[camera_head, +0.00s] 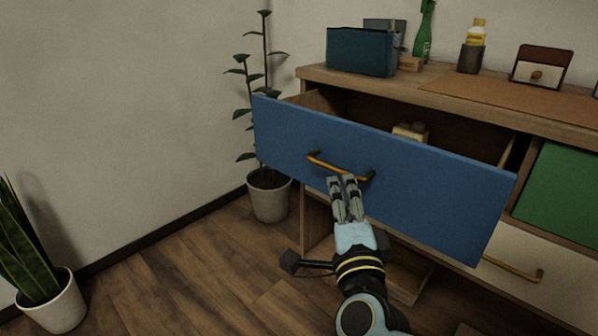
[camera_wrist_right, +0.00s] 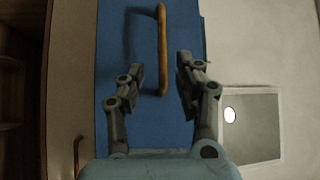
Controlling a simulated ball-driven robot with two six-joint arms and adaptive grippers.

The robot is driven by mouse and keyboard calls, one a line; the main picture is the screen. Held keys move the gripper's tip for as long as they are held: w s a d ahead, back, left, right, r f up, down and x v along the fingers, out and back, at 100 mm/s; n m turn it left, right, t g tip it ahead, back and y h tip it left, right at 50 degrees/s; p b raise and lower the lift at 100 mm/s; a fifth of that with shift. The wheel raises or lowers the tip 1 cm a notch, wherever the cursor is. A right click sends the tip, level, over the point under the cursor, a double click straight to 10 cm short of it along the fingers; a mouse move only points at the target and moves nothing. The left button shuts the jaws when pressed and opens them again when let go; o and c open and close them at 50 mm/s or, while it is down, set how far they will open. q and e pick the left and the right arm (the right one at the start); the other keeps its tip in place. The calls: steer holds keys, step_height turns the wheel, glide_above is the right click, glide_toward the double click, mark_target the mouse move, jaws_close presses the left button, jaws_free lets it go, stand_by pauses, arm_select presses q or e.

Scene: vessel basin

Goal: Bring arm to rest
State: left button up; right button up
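My right gripper (camera_head: 343,183) is in front of the blue drawer (camera_head: 430,200), close to its brass handle (camera_head: 335,167). In the right wrist view the gripper (camera_wrist_right: 160,80) has its two fingers apart, with the handle (camera_wrist_right: 162,50) seen between and beyond them. Nothing shows held in it. Whether a finger touches the handle, I cannot tell. The blue drawer is pulled out from the wooden dresser, and a small pale object (camera_head: 411,132) shows inside it. My left gripper is not in either view.
The dresser top (camera_head: 440,88) carries a blue box (camera_head: 360,52), a green bottle (camera_head: 425,32), a yellow bottle in a dark cup (camera_head: 470,58) and a small box (camera_head: 541,68). Potted plants stand at the wall (camera_head: 269,195) and far left (camera_head: 54,303). Wood floor lies clear between them.

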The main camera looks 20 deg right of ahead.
steer(key=s+f+n+g+y+p, duration=0.35)
steer(key=s+f+n, duration=0.4)
steer(key=f, duration=0.65)
steer(key=s+f+n+g+y+p, duration=0.25)
steer(key=s+f+n+g, duration=0.2)
steer(key=s+f, duration=0.7)
steer(key=s+d+f+n+g, duration=0.1)
steer(key=s+f+n+g, duration=0.2)
steer(key=s, duration=0.6)
steer(key=s+d+f+n+g, duration=0.1)
steer(key=s+f+n+g, duration=0.2)
steer(key=s+f, duration=0.3)
steer(key=s+d+f+n+g+p, duration=0.1)
steer(key=s+f, duration=0.4)
steer(key=s, duration=0.9)
steer(key=d+n+g, duration=0.1)
steer(key=n+g, duration=0.1)
steer(key=shift+g, duration=0.3)
steer(key=shift+d, duration=0.1)
